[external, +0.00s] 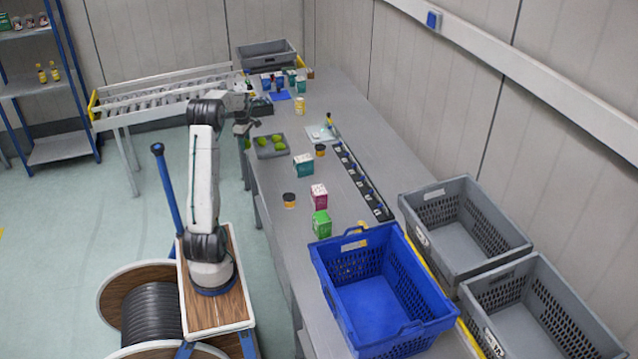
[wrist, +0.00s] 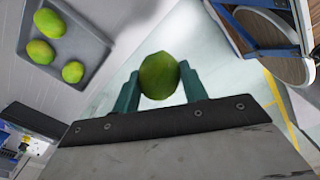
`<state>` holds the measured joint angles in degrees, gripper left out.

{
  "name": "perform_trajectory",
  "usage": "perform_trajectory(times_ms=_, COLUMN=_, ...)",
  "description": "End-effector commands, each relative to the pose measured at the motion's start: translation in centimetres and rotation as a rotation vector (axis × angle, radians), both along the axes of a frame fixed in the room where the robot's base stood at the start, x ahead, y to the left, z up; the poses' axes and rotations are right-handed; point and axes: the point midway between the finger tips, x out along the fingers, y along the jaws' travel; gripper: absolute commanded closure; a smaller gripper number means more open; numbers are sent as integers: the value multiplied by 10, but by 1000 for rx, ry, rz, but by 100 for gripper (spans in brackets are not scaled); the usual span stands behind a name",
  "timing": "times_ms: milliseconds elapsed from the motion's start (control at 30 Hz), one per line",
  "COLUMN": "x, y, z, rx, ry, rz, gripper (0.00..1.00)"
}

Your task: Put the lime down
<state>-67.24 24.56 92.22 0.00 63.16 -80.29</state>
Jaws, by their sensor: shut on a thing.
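My gripper (wrist: 159,88) is shut on a lime (wrist: 159,74) in the wrist view, with a teal finger on each side of it. Below the held lime the wrist view shows floor, so it hangs beyond the table's edge. The tray (external: 262,155) is just right of my gripper in the external view.
A teal box (external: 304,165) and a dark-lidded jar (external: 320,150) stand right of the tray. A blue crate (external: 336,290) sits at the table's near end. Grey totes (external: 478,268) stand at the right.

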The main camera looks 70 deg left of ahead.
Motion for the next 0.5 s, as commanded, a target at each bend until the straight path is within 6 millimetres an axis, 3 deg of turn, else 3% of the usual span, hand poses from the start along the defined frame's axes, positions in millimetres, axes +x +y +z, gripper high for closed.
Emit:
perform_trajectory(times_ms=33, x=1, y=1, z=26, rx=7, ry=-3, rz=0, gripper=80)
perform_trajectory(times_ms=200, x=0, y=1, z=85, rx=3, ry=-1, rz=0, gripper=80)
perform_trajectory(times_ms=500, x=0, y=0, z=151, rx=2, ry=-1, rz=0, gripper=80)
